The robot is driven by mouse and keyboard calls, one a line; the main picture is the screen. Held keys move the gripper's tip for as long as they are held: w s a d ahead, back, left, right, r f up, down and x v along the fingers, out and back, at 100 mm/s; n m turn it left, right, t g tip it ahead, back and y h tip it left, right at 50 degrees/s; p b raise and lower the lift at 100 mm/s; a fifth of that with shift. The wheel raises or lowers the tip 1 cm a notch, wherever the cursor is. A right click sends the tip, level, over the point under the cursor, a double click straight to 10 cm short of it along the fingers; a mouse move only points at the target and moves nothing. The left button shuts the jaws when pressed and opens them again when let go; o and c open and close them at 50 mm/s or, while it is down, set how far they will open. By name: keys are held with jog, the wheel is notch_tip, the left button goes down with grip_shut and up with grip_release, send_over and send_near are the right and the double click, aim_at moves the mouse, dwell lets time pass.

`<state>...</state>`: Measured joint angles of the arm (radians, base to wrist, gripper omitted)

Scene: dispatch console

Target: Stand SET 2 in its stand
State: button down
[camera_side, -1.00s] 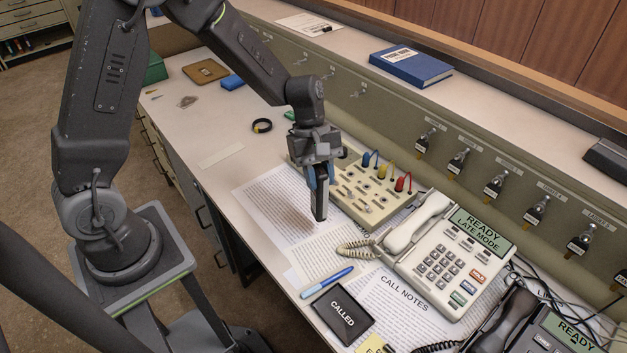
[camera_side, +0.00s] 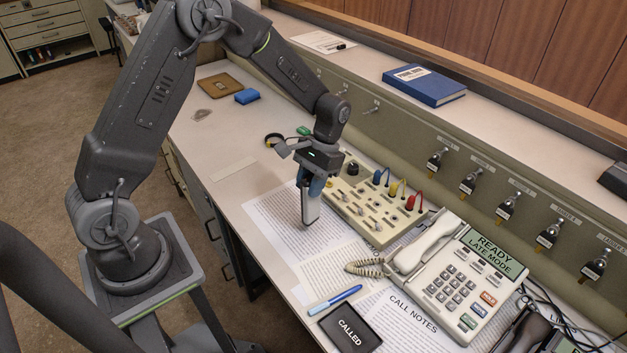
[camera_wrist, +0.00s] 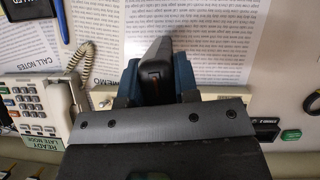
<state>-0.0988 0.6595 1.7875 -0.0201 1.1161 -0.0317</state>
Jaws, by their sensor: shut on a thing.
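My gripper (camera_side: 312,186) is shut on a slim dark handset (camera_side: 309,210), which hangs upright, lower end down, over the printed sheets left of the switch box. I cannot tell whether its lower end touches the paper. In the wrist view the blue fingers of my gripper (camera_wrist: 157,80) grip both sides of the dark handset (camera_wrist: 152,62). No SET 2 label is readable on it.
The switch box (camera_side: 372,203) with coloured leads stands just right of my gripper. The desk phone (camera_side: 460,270), a blue pen (camera_side: 335,299) and the CALLED pad (camera_side: 350,329) lie nearer. A blue book (camera_side: 425,86) lies on the ledge. Bare desk (camera_side: 215,140) lies behind left.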

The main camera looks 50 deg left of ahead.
jog(key=d+f+n+t+h, duration=0.1)
jog(key=d+n+t+h, duration=0.3)
jog(key=n, duration=1.2)
jog(key=shift+s+d+t, duration=0.2)
jog(key=shift+d+t, duration=0.2)
jog(key=shift+d, duration=1.65)
jog(key=shift+f, duration=0.55)
jog(key=c, duration=0.8)
grip_release()
jog(key=shift+o, duration=0.4)
jog(key=o, duration=0.4)
